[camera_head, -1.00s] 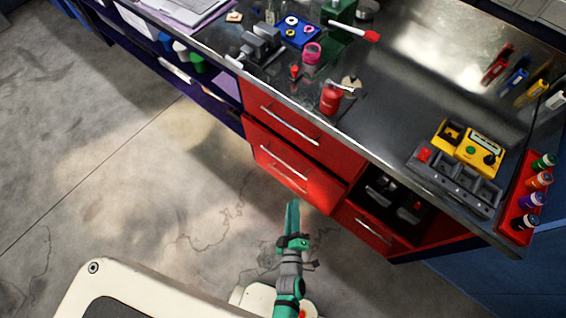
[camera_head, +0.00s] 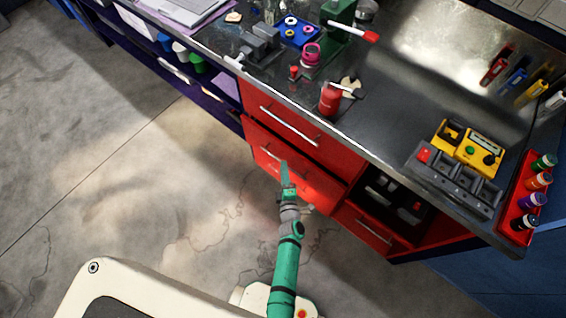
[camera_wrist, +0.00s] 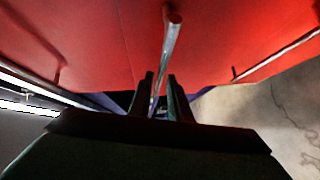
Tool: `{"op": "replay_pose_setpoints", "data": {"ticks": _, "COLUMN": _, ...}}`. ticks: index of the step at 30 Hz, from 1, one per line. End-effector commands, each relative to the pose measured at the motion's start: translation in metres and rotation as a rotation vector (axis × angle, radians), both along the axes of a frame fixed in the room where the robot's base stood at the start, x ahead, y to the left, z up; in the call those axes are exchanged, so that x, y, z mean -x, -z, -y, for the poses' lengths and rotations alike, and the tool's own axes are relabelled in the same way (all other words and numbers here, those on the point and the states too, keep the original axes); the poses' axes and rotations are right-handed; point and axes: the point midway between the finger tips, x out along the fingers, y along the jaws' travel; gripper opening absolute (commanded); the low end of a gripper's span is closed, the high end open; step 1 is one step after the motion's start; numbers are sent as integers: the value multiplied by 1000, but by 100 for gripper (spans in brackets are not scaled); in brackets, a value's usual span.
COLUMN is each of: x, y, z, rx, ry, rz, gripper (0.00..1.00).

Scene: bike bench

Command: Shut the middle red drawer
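The middle red drawer (camera_head: 318,183) is in the left column of the red cabinet, below the top drawer. Its front appears to stand out a little from the top drawer's face. A thin silver handle runs along it, partly hidden by my gripper (camera_head: 284,165). My gripper is at the drawer fronts, fingers pointing toward the cabinet. In the wrist view, my gripper's dark fingers (camera_wrist: 161,78) are a small gap apart before a red face (camera_wrist: 110,35). A silver handle bar (camera_wrist: 172,45) lines up with that gap; I cannot tell whether the fingers touch it.
The top drawer (camera_head: 315,138) is above. An open compartment (camera_head: 400,203) and lower right red drawer (camera_head: 362,228) are to the right. The metal benchtop (camera_head: 390,125) holds a red bottle (camera_head: 330,98), a yellow device (camera_head: 468,148) and tools. The concrete floor at left is clear.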

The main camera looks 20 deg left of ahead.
Motion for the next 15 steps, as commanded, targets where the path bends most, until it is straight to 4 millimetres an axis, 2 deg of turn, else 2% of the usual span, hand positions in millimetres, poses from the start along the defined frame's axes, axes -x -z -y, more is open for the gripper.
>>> {"op": "replay_pose_setpoints", "data": {"ticks": 1, "x": -8, "y": 1, "z": -3, "rx": 0, "ry": 0, "rz": 1, "gripper": 17}}
{"op": "replay_pose_setpoints", "data": {"ticks": 6, "x": -24, "y": 3, "z": -12, "rx": -1, "ry": -1, "rz": 1, "gripper": 17}}
{"op": "replay_pose_setpoints", "data": {"ticks": 15, "x": -32, "y": 5, "z": -15, "rx": -1, "ry": 0, "rz": 0, "gripper": 17}}
